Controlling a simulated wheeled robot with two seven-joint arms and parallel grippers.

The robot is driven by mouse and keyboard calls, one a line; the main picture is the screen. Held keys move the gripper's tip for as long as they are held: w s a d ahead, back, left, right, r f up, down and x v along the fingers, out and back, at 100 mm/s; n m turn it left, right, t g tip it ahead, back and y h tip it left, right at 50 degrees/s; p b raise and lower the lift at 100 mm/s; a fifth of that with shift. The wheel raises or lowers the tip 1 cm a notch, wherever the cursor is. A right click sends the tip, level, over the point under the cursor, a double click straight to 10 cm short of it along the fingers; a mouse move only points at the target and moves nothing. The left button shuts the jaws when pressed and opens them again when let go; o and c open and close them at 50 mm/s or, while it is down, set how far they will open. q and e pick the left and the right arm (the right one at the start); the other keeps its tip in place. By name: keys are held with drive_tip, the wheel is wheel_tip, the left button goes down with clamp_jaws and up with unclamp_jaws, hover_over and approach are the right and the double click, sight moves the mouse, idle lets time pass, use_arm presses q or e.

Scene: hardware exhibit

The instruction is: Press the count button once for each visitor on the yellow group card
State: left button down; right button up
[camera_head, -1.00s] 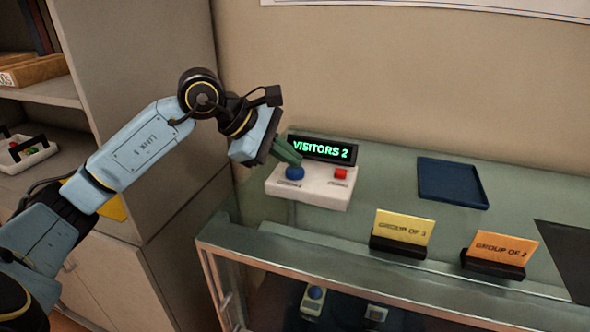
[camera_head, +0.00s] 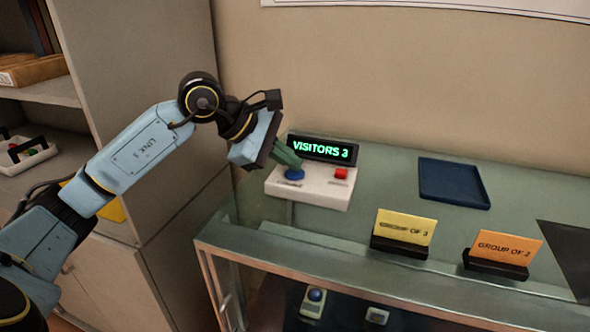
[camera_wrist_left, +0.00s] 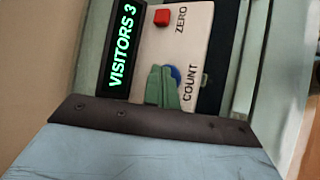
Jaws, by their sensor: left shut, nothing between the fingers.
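The white counter box (camera_head: 312,191) stands on the glass case, with a blue count button (camera_head: 294,175) and a red zero button (camera_head: 341,174). Its black display (camera_head: 322,150) reads "VISITORS 3" in green. The yellow card (camera_head: 407,227) reads "GROUP OF 3" in a black holder. My left gripper (camera_head: 294,165) is shut and empty, its green fingertips at the blue button, seemingly touching it. In the left wrist view the fingers (camera_wrist_left: 163,87) partly cover the blue button (camera_wrist_left: 174,74), beside the word "COUNT". My right gripper is not in view.
An orange card (camera_head: 504,246) reading "GROUP OF 2" stands right of the yellow one. A dark blue tray (camera_head: 453,183) lies behind the cards. A dark flat panel (camera_head: 568,258) lies at the right edge. A shelf cabinet stands at the left.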

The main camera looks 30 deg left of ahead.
sight(289, 172)
use_arm(q)
drive_tip(key=shift+r+p, duration=0.55)
drive_tip(key=shift+r, duration=0.3)
drive_tip(key=shift+r, duration=0.1)
drive_tip(key=shift+r+p, duration=1.8)
drive_tip(key=shift+r, duration=0.6)
drive_tip(key=shift+r, duration=0.1)
